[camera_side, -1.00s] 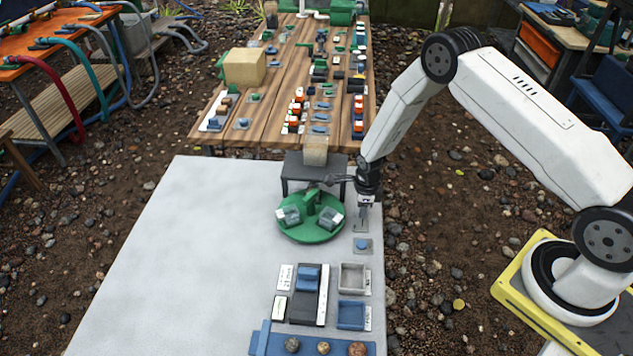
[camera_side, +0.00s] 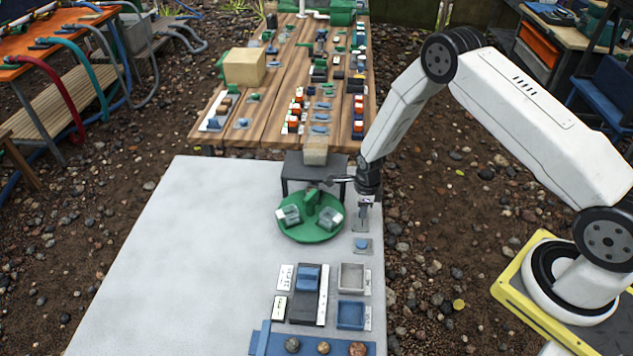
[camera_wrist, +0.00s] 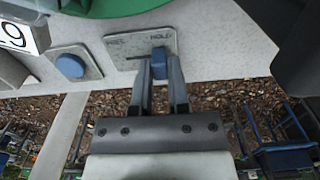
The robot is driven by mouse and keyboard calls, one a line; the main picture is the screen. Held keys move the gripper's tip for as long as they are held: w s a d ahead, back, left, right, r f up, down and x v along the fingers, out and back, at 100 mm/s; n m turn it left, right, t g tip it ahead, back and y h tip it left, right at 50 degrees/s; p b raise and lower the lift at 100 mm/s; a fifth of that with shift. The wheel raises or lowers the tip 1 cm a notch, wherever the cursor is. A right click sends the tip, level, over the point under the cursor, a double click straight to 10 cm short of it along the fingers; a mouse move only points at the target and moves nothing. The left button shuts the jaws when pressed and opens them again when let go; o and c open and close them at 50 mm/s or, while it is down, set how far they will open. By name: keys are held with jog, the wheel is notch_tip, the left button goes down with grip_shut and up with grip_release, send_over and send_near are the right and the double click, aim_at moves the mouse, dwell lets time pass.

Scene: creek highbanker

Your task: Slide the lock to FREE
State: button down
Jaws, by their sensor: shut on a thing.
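The lock is a small grey plate (camera_wrist: 120,47) with a slot and a blue slider knob (camera_wrist: 158,64). My gripper (camera_wrist: 161,72) is shut on the knob, one finger on each side. In the side view my gripper (camera_side: 364,208) is down at the lock plate (camera_side: 360,228), right of the green turntable, and hides the knob.
A blue button on a plate (camera_wrist: 70,65) sits left of the lock in the wrist view. The green turntable (camera_side: 296,236) with two clear-and-grey blocks is close by. A dark stand (camera_side: 298,170) is behind. The grey table (camera_side: 200,260) is clear at left.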

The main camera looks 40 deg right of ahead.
aim_at(362, 226)
jog(key=shift+s+a, duration=0.1)
jog(key=shift+a, duration=0.05)
jog(key=shift+s+a, duration=1.15)
jog(key=c, duration=0.7)
grip_release()
jog(key=shift+r, duration=0.1)
jog(key=shift+r, duration=3.4)
jog(key=shift+r, duration=0.1)
